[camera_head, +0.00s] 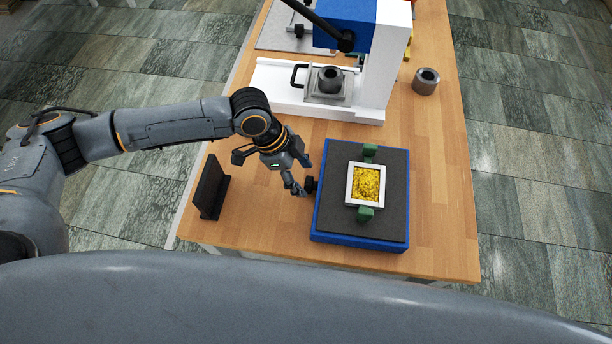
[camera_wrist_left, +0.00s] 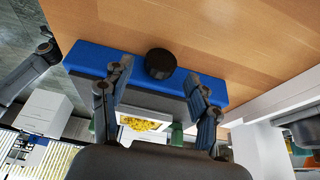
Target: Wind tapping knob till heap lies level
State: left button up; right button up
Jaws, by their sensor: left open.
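A blue box-shaped tapping device (camera_head: 319,225) with a dark grey top (camera_head: 335,180) stands on the wooden table. On it a white square frame (camera_head: 351,187) holds a heap of yellow grains (camera_head: 367,184), between two green clamps. A black round tapping knob (camera_head: 311,185) sticks out of the device's left side; it also shows in the left wrist view (camera_wrist_left: 160,64). My left gripper (camera_head: 303,176) is open at the knob, with one finger on either side of it in the wrist view (camera_wrist_left: 157,74). I cannot tell whether the fingers touch it. The grains look uneven. My right gripper is not in view.
A black upright plate (camera_head: 211,187) stands left of my left gripper. A white and blue press (camera_head: 395,50) with a black lever stands behind the device. A grey metal ring (camera_head: 426,82) sits at the back right. The table right of the device is clear.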

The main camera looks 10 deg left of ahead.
aim_at(310, 184)
pick_arm(q)
jog(key=shift+x, duration=1.05)
jog(key=shift+d+f, duration=0.15)
jog(key=shift+f, duration=0.25)
jog(key=shift+c, duration=0.5)
jog(key=c, duration=1.1)
jog(key=shift+o, duration=0.2)
jog(key=shift+s+t+p, duration=0.3)
jog(key=shift+t+p, duration=0.5)
jog(key=shift+p, duration=0.05)
jog(key=shift+s+f+m+t+p, duration=0.1)
jog(key=shift+m+t+p, duration=0.2)
jog(key=shift+t, duration=0.9)
